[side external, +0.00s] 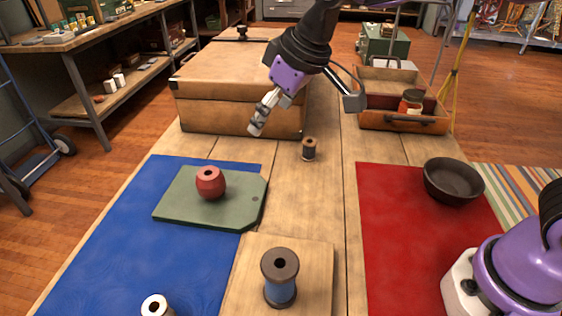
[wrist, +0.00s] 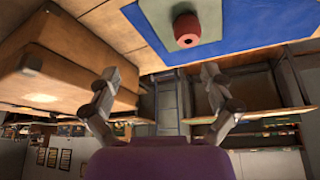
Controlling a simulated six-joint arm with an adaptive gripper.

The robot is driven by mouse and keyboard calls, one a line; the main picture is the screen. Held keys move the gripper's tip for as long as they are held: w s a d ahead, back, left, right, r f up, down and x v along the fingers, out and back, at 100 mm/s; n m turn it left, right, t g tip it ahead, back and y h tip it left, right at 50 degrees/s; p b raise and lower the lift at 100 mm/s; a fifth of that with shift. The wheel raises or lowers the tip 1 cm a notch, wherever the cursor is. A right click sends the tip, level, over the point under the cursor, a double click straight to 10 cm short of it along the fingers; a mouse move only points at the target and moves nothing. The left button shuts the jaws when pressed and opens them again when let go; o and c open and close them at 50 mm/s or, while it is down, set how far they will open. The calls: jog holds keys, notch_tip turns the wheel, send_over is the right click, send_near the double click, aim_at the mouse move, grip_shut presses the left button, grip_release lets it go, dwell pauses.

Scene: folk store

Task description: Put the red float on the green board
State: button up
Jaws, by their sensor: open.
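The red float (side external: 211,183) is a rounded red piece with a hole in its top. It stands upright on the green board (side external: 180,212), which lies on the blue mat in the side external view. The float also shows near the top of the wrist view (wrist: 187,31), on the pale green board (wrist: 207,14). My gripper (side external: 255,130) is raised above the table, in front of the brown case and apart from the float, to its upper right. In the wrist view my gripper (wrist: 160,85) has its two fingers spread wide with nothing between them.
A large brown case (side external: 235,88) stands behind the board. A small spool (side external: 309,149) stands right of my gripper. A blue-wound spool (side external: 280,280) stands on a wooden board in front. A dark bowl (side external: 453,181) sits on the red mat (side external: 395,235). A wooden drawer (side external: 387,116) is behind.

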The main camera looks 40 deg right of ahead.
jog(key=s+d+m+t+h, duration=0.1)
jog(key=s+d+m, duration=0.3)
jog(key=s+d, duration=0.9)
jog(key=s+h, duration=0.1)
jog(key=s, duration=0.3)
jog(key=shift+d+f+m, duration=0.15)
jog(key=shift+f+m, duration=0.05)
jog(key=shift+m, duration=0.1)
